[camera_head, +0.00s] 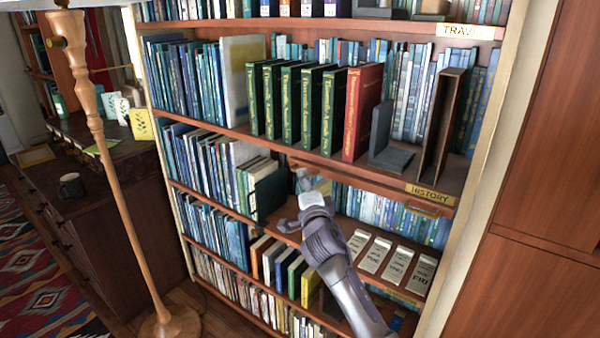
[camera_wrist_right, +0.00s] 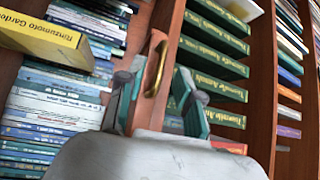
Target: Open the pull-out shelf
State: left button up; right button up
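The pull-out shelf shows in the right wrist view as a reddish-brown wooden front (camera_wrist_right: 150,114) with a curved brass handle (camera_wrist_right: 156,68). My right gripper (camera_wrist_right: 156,92) is open there, one finger on each side of this wood, with the handle between and just beyond the fingertips. I cannot tell whether the fingers touch it. In the head view my right gripper (camera_head: 303,184) is at the bookcase, just below the edge of the HISTORY shelf, and my arm hides part of the front. My left gripper is not in view.
Green books (camera_head: 286,102), a red book (camera_head: 361,112) and a grey bookend (camera_head: 386,145) stand on the shelf above. A floor lamp (camera_head: 105,150) is at the left, and a wooden panel (camera_head: 540,200) is at the right.

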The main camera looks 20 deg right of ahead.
jog(key=shift+w+d+r, duration=0.15)
jog(key=shift+w, duration=0.95)
jog(key=shift+w+d+r, duration=0.1)
jog(key=shift+w, duration=0.95)
grip_shut()
